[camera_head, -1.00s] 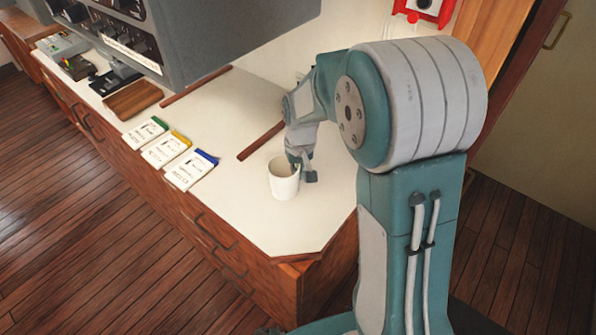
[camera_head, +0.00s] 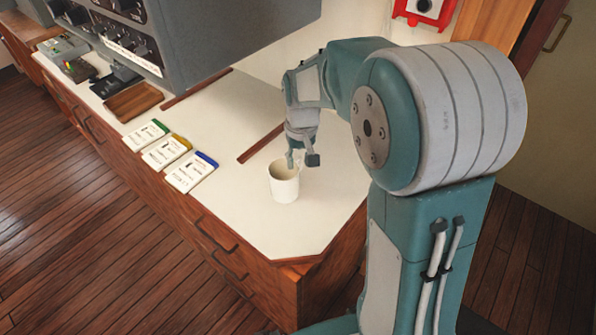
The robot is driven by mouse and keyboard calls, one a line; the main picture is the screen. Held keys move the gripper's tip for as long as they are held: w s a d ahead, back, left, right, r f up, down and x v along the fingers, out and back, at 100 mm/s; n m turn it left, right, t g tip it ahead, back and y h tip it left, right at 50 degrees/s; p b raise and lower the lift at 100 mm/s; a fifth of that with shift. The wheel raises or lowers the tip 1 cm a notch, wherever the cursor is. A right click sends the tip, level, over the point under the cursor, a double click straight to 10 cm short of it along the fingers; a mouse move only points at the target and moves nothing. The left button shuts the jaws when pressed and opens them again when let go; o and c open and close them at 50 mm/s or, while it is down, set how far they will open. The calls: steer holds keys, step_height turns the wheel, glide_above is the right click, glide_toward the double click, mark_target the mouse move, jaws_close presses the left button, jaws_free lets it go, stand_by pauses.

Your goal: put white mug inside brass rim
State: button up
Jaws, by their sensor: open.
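The white mug (camera_head: 284,185) stands upright on the white counter top (camera_head: 262,225), near its right-hand end. My gripper (camera_head: 301,163) is open and points down over the mug's back right side. One finger shows at the mug's back rim and the other hangs to the right of it. I cannot tell whether the near finger touches the mug or is partly inside it. No brass rim can be made out in this view.
Three labelled cards with green, yellow and blue edges (camera_head: 191,173) lie left of the mug. A dark wooden strip (camera_head: 260,144) lies behind it. A grey console (camera_head: 215,35) overhangs the back left. The counter is clear in front of the mug.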

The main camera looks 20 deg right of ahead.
steer(key=s+r+t, duration=0.3)
steer(key=s+r, duration=0.7)
steer(key=r, duration=0.3)
steer(key=s+t, duration=0.2)
steer(key=s, duration=0.8)
steer(key=shift+s+d+f+t, duration=0.25)
steer(key=shift+s+d+t, duration=0.05)
steer(key=shift+s+d, duration=0.15)
steer(key=shift+d, duration=0.1)
steer(key=shift+c, duration=0.7)
steer(key=w+d+m+t+h, duration=0.1)
steer(key=w+d+t+h, duration=0.1)
steer(key=w+d+h, duration=0.4)
steer(key=n+y, duration=0.6)
steer(key=y, duration=0.4)
glide_above(300, 164)
steer(key=s+d, duration=0.4)
steer(key=s, duration=0.2)
step_height(300, 164, down, 12)
steer(key=x, duration=1)
steer(key=shift+w+a, duration=0.2)
steer(key=shift+w, duration=0.15)
jaws_close()
